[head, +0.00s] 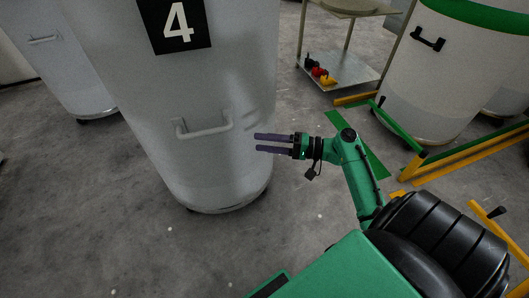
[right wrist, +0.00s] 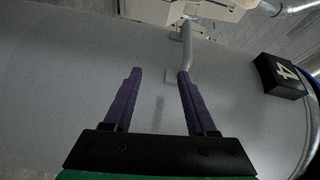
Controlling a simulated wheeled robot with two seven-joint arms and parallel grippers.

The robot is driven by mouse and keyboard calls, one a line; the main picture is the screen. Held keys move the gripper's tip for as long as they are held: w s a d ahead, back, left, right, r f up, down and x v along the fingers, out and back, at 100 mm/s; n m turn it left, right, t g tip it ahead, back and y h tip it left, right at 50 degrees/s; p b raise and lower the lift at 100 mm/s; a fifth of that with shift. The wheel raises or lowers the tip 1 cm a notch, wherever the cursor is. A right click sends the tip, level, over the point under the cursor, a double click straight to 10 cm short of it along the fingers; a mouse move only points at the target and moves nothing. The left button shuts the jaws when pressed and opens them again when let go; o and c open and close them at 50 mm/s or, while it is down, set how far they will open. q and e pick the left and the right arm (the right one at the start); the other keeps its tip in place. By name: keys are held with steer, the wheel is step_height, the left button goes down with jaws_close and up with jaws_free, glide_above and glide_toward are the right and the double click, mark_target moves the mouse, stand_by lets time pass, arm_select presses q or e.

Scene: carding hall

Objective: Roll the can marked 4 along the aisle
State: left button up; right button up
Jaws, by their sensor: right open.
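The can marked 4 (head: 150,90) is a tall, pale grey cylinder standing upright close in front of me. Its black plate with a white 4 (head: 176,24) is near the top of the head view, and the plate also shows in the right wrist view (right wrist: 279,75). A grey bar handle (head: 203,129) sits on its side. My right gripper (head: 256,142) is open and empty, just right of the handle in the head view. In the right wrist view the handle (right wrist: 187,48) lies ahead, near the right finger. My left gripper is not in view.
Another pale can (head: 50,60) stands at the left. A can with a green band (head: 430,85) stands at the right. A shelf cart (head: 340,72) holds small coloured items behind. Yellow and green rails (head: 470,155) lie at the right. The grey floor at lower left is mostly clear.

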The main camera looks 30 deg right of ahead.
mark_target(211, 131)
steer(key=w+a+r, duration=0.1)
steer(key=w+a, duration=0.1)
steer(key=a, duration=0.2)
steer(key=w+a+r+n+y, duration=0.1)
steer(key=w+a+r, duration=0.1)
steer(key=w+a, duration=0.1)
steer(key=w+a+r+y, duration=0.1)
steer(key=w+a, duration=0.2)
steer(key=a, duration=0.2)
steer(key=shift+w+a+r, duration=0.1)
steer(key=shift+a+r, duration=0.05)
steer(key=shift+r, duration=0.2)
steer(key=shift+c, duration=0.4)
jaws_close()
stand_by(1.0)
